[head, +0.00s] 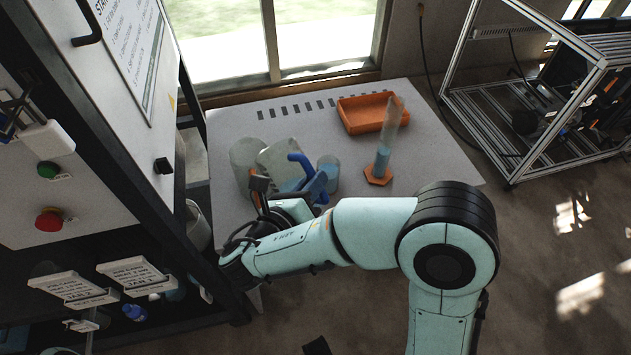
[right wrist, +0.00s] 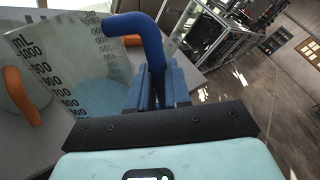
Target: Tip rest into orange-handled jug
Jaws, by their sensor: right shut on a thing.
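My right gripper (head: 310,188) is shut on the blue handle (right wrist: 150,42) of a clear jug (head: 279,160). This jug has dark mL marks on its wall, which show in the right wrist view (right wrist: 45,62), and pale blue liquid low inside. It appears tilted to the left. A second clear jug (head: 245,155) stands just left of it, partly hidden behind it and my gripper. Its orange handle (right wrist: 20,95) shows at the left of the right wrist view. I cannot tell whether the jugs touch or any liquid is running. My left gripper is out of view.
A small beaker (head: 328,170) with blue liquid stands right of the held jug. A tall measuring cylinder (head: 384,155) with blue liquid stands on an orange foot. An orange tray (head: 352,122) lies behind.

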